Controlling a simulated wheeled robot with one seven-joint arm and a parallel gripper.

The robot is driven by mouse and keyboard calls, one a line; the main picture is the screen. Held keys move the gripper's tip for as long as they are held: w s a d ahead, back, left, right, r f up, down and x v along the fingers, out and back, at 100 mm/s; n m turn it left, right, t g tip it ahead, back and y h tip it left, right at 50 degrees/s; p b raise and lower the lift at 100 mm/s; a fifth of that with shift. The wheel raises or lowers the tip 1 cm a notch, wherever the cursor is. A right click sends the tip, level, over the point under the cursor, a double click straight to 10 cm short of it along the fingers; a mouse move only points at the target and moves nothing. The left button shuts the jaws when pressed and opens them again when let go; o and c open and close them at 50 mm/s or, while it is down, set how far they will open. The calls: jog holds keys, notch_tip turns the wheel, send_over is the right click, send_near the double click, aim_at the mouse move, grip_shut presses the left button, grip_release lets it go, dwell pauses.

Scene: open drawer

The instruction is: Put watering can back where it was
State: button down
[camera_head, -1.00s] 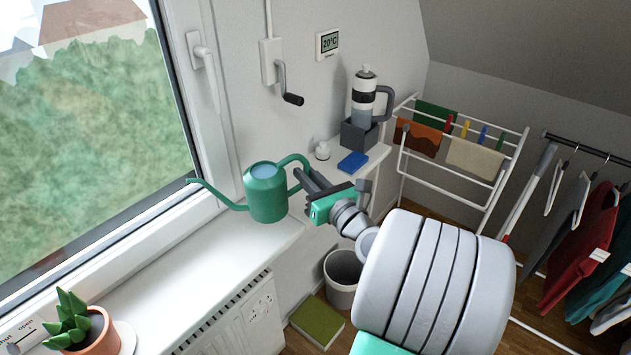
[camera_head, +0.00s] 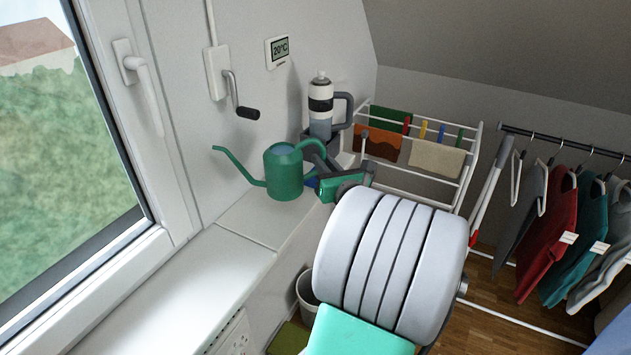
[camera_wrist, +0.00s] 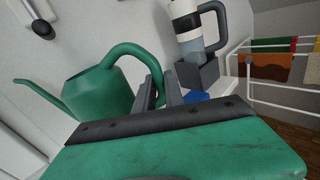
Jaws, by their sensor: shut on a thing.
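The green watering can (camera_head: 284,173) has a long spout pointing left and a curved handle on its right. My gripper (camera_head: 318,166) is shut on the can's handle from the right side. In the wrist view the can (camera_wrist: 100,100) is at the left, and my gripper's dark fingers (camera_wrist: 160,92) close around the handle. The can is upright over the far part of the white sill (camera_head: 238,219). I cannot tell whether its base touches the sill.
A crank handle (camera_head: 247,112) sticks out from the wall. A drying rack (camera_head: 415,160) stands at the right. The near sill is clear.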

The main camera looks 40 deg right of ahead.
jog(key=w+f, duration=0.1)
jog(key=f, duration=0.1)
jog(key=w+d+f+b, duration=0.1)
jog(key=f, duration=0.2)
jog(key=w+f, duration=0.1)
jog(key=f, duration=0.1)
jog(key=shift+w+d+f, duration=0.1)
jog(key=shift+d+f, duration=0.05)
jog(key=shift+d, duration=0.15)
jog(key=c, duration=1.9)
grip_release()
jog(key=shift+f, duration=0.2)
jog(key=o, duration=0.5)
jog(key=shift+a, duration=0.1)
jog(key=shift+c, duration=0.2)
jog(key=shift+r, duration=0.1)
